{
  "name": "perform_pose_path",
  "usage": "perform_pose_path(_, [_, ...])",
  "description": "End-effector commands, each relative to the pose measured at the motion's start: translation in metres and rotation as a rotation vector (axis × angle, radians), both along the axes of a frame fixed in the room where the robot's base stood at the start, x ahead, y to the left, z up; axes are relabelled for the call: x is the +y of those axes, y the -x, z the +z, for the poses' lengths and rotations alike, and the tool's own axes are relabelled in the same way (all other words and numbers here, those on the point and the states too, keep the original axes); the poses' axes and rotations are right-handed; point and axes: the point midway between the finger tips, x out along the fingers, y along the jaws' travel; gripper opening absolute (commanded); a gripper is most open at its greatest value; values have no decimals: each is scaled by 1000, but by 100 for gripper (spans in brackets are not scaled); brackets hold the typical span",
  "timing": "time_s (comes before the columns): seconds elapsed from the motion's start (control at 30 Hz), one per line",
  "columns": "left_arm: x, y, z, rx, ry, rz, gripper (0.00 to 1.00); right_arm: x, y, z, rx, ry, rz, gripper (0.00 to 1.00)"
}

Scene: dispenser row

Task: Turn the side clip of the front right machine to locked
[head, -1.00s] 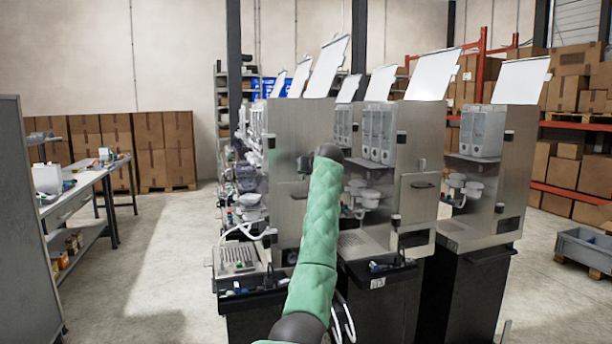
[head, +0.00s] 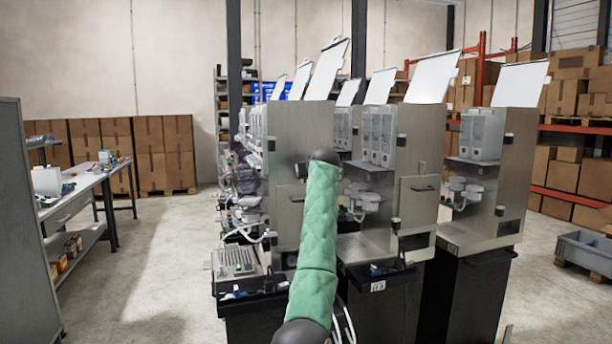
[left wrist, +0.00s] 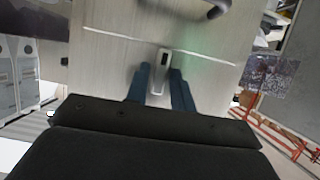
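Three columns of grey metal machines with raised lids stand in the head view: the front left one (head: 290,130), the middle one (head: 415,150) and the right one (head: 515,170). My green-sleeved arm rises in front of the left and middle ones, and its gripper is hidden there. In the left wrist view my left gripper (left wrist: 161,82) is open, with its blue fingers close on either side of a pale side clip (left wrist: 162,72) on a metal panel (left wrist: 115,45). I cannot tell whether they touch it. My right gripper is out of view.
A curved dark handle (left wrist: 212,10) sits on the same panel. Black trays (head: 385,275) jut from the machines' fronts. A workbench (head: 85,185) stands at the left, and a grey crate (head: 585,248) lies at the right. The floor between bench and machines is clear.

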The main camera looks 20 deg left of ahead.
Motion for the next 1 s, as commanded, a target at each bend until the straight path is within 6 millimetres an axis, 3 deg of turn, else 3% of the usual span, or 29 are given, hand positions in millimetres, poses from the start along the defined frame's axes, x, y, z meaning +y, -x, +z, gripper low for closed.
perform_pose_path(0.43, [-4,5,4,-5,-2,0,36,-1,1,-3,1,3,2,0])
perform_pose_path(0.7, [-24,35,18,-6,-1,-1,36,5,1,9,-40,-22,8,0])
perform_pose_path(1.0, [-39,58,29,-2,0,-1,36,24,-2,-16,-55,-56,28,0])
